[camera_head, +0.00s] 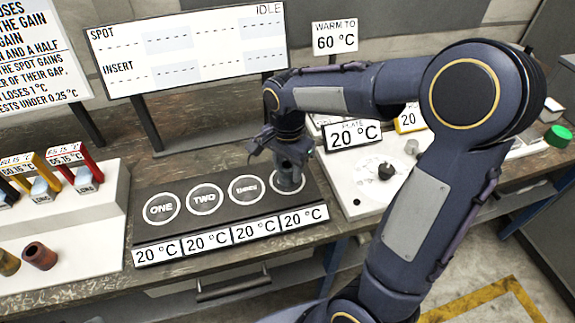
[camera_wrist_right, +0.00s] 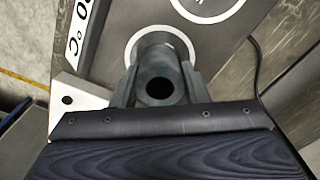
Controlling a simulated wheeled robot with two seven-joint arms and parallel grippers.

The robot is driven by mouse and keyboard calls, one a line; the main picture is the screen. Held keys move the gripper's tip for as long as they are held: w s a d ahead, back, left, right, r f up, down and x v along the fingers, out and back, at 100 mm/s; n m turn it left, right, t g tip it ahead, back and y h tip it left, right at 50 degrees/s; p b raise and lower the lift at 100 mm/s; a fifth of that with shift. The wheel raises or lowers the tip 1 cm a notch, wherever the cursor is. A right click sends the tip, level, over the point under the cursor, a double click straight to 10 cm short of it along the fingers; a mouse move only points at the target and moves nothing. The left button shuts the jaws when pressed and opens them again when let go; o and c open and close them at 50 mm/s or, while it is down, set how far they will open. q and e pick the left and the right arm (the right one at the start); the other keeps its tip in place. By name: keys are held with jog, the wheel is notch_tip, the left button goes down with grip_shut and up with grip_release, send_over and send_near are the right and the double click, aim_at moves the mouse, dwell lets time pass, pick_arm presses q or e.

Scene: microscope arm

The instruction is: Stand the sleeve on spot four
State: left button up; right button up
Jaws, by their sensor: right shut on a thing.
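A grey, hollow sleeve (camera_head: 289,178) stands upright over spot four (camera_head: 274,187), the right-most ring on the dark plate (camera_head: 225,222). My right gripper (camera_head: 285,158) reaches down from above and is shut on the sleeve. In the right wrist view the sleeve (camera_wrist_right: 160,82) sits between the two fingers, its open bore facing the camera. The white ring of spot four (camera_wrist_right: 133,42) shows around its far end. I cannot tell whether the sleeve's foot touches the plate. My left gripper is out of view.
Spots one (camera_head: 161,208), two (camera_head: 205,199) and three (camera_head: 249,190) are bare. A white unit with a black knob (camera_head: 386,172) stands right of the plate. A white rack (camera_head: 95,215) with coloured pieces is at left. A display (camera_head: 190,50) reads IDLE.

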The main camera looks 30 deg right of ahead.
aim_at(288, 164)
jog(key=shift+f, duration=0.15)
jog(key=o, duration=1.2)
notch_tip(288, 164, up, 12)
jog(key=s+a+f+n+t+y, duration=0.2)
jog(key=s+f+n, duration=0.1)
jog(key=s+n, duration=0.3)
jog(key=s+a+f+n+t+y, duration=0.1)
jog(key=s+a+f+n+t, duration=0.1)
jog(key=s+n, duration=0.4)
jog(key=s+f+t, duration=0.1)
jog(key=s, duration=0.4)
jog(key=shift+f+t+y, duration=0.3)
jog(key=shift+y, duration=0.1)
